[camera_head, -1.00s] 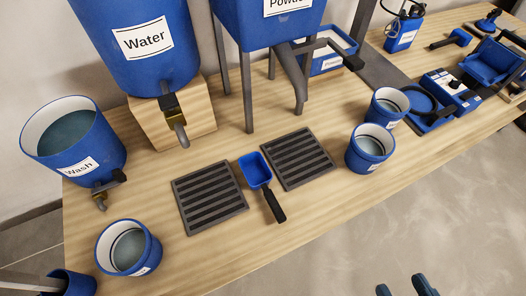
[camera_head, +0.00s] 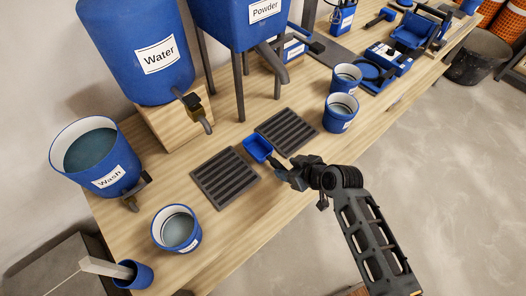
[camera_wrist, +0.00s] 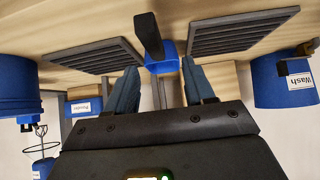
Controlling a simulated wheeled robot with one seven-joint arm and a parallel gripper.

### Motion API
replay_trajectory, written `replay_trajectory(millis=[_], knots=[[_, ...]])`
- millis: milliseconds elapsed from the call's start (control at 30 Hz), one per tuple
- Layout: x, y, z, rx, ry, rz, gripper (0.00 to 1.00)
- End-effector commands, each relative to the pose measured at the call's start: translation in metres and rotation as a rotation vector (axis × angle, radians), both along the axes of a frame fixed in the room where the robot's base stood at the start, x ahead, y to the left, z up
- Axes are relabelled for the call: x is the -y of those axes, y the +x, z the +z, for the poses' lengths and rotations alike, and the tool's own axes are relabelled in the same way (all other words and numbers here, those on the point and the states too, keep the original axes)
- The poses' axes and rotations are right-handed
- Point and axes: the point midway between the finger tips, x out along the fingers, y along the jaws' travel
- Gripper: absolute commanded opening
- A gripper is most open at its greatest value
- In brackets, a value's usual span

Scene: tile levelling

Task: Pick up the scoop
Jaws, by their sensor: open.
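The scoop, with a blue pan (camera_head: 257,149) and a dark handle, lies on the wooden bench between two dark slatted grates. My gripper (camera_head: 283,170) is close to the handle end, and its dark parts partly cover the handle. In the wrist view the picture is turned over. There the black handle (camera_wrist: 149,36) points up the picture, and the blue pan is partly seen behind it. My open fingers (camera_wrist: 160,68) stand on either side of the scoop's line in that view.
The grates (camera_head: 225,178) and (camera_head: 286,131) flank the scoop. Blue buckets stand at the right (camera_head: 340,114) and front left (camera_head: 177,229). The Wash tub (camera_head: 95,158), Water tank (camera_head: 140,50) and Powder hopper (camera_head: 235,22) stand behind.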

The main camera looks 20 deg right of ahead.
Motion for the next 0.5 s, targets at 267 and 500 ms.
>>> replay_trajectory(millis=[267,500], knots=[[-0.003,0.025,-0.01,-0.01,0.004,0.019,0.53],[-0.006,0.035,-0.022,-0.009,0.004,0.018,0.53]])
